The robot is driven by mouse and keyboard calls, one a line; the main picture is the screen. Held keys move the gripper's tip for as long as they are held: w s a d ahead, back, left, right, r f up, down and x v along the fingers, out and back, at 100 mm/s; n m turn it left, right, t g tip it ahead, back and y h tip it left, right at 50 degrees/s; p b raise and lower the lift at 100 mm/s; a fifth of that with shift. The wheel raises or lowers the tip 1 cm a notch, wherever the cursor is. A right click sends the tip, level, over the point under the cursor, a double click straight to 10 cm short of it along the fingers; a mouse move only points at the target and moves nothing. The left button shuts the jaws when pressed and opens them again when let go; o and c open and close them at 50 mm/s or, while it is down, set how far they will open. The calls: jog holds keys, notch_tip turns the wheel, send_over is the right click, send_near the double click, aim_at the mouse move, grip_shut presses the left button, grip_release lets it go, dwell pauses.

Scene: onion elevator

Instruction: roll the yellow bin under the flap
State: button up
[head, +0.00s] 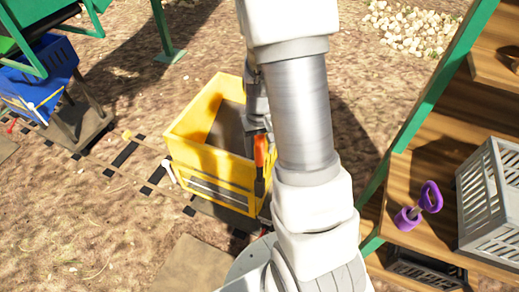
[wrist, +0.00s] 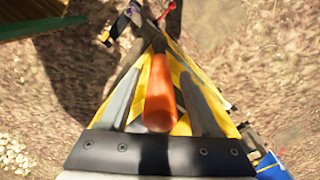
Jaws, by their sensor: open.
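The yellow bin (head: 205,165) stands upright on a low cart on the rail track in the head view, left of my arm. An upright orange handle (head: 260,150) shows at its near right side. My gripper (head: 257,122) is at that side of the bin, partly hidden behind my arm. In the wrist view my gripper (wrist: 160,78) is open, with its grey fingers on either side of the orange handle (wrist: 160,95). Yellow bin walls (wrist: 184,75) show behind. I cannot pick out the flap for certain; a green structure (head: 30,25) is at the upper left.
A blue bin (head: 42,75) stands on another cart below the green structure. The track (head: 125,150) between the bins looks clear. Pale onions (head: 412,25) lie at the top right.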

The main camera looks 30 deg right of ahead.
jog(key=shift+f, duration=0.3)
grip_shut()
dwell(1.3)
